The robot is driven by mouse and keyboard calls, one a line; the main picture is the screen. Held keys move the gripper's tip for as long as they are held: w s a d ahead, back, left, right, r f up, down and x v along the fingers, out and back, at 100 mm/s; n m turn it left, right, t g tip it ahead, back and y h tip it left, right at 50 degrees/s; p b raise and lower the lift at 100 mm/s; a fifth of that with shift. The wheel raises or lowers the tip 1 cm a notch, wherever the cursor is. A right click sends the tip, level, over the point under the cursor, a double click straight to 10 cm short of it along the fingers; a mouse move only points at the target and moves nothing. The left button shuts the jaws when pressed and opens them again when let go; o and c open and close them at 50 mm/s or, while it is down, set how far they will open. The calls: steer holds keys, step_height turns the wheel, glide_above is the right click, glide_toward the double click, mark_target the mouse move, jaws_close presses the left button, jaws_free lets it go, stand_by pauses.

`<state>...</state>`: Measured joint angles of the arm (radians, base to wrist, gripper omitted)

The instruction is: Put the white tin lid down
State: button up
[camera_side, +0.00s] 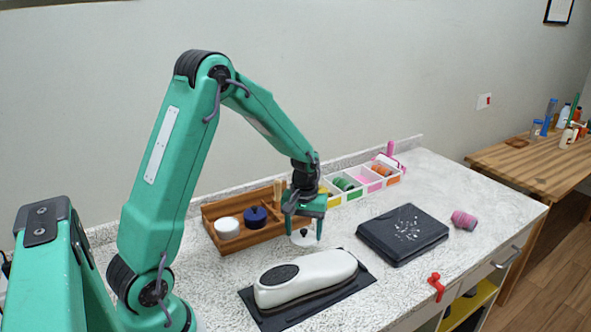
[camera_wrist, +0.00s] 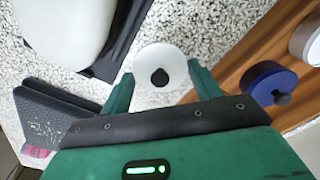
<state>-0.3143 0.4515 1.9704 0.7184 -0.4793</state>
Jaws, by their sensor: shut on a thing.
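The white tin lid (camera_side: 303,239), a round disc with a black knob, is between the fingertips of my gripper (camera_side: 304,232). In the wrist view the lid (camera_wrist: 160,62) shows from above, with the green fingers of my gripper (camera_wrist: 158,85) shut on its two sides. It is level and low over the speckled worktop, in front of the wooden tray; I cannot tell whether it touches the worktop. A white tin (camera_side: 227,229) stands in the tray at the left, also seen at the edge of the wrist view (camera_wrist: 314,48).
The wooden tray (camera_side: 219,242) also holds a blue lidded pot (camera_side: 255,217). A white appliance (camera_side: 310,278) on a dark mat is in front. A black box (camera_side: 403,234) is to the right, with a pink roll (camera_side: 463,221) beyond. A divided white organizer (camera_side: 358,182) is behind.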

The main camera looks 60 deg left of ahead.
mark_target(304, 234)
steer(key=shift+f, duration=1.95)
steer(key=shift+f, duration=0.15)
steer(key=o, duration=0.9)
steer(key=shift+o, duration=0.2)
step_height(304, 234, up, 11)
steer(key=shift+r, duration=0.65)
steer(key=shift+r, duration=0.1)
